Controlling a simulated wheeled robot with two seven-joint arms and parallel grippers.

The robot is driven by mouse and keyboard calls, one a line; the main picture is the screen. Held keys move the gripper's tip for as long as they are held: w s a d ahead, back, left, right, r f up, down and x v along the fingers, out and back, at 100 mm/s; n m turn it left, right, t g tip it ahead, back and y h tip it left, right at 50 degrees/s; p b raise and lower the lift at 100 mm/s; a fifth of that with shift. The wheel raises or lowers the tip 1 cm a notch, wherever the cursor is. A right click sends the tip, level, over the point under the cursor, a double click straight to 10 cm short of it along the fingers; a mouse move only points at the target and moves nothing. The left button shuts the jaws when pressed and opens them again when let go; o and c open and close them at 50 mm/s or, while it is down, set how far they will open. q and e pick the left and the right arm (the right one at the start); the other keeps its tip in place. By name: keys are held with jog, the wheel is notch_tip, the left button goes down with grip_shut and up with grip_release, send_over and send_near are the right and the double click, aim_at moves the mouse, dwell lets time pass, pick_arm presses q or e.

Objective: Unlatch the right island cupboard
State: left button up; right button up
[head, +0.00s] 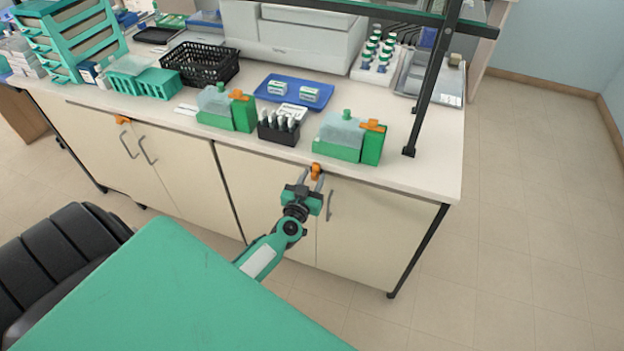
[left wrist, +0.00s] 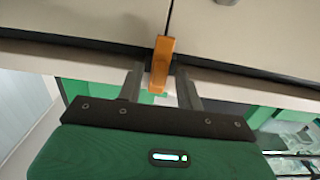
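The right island cupboard (head: 372,235) has two cream doors, both shut. Its orange latch (head: 316,168) sits at the top of the seam between the doors, just under the worktop. In the left wrist view the latch (left wrist: 161,62) is an orange bar beside the dark seam. My left gripper (head: 310,178) is at the latch, with its arm coming up from below. In the left wrist view the fingers (left wrist: 160,88) stand apart on either side of the latch, with a gap visible on both sides. The right gripper is not in view.
The left cupboard (head: 175,165) has its own orange latch (head: 122,119). Green-and-clear containers, a black slide rack (head: 279,129) and a blue tray (head: 290,95) stand on the worktop above. A dark shelf post (head: 432,85) rises at the right. Floor at the right is clear.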

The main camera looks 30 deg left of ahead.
pick_arm(q)
grip_shut()
jog(key=n, duration=0.2)
jog(key=shift+n+p, duration=0.3)
jog(key=shift+n, duration=0.1)
jog(key=n, duration=0.3)
jog(key=shift+n, duration=0.3)
jog(key=n, duration=0.5)
jog(key=shift+s+a+f+n+b, duration=0.1)
jog(key=shift+f+n+b, duration=0.05)
jog(key=shift+n+b, duration=0.2)
jog(key=n+b, duration=0.1)
jog(key=n, duration=0.4)
jog(key=shift+n, duration=0.35)
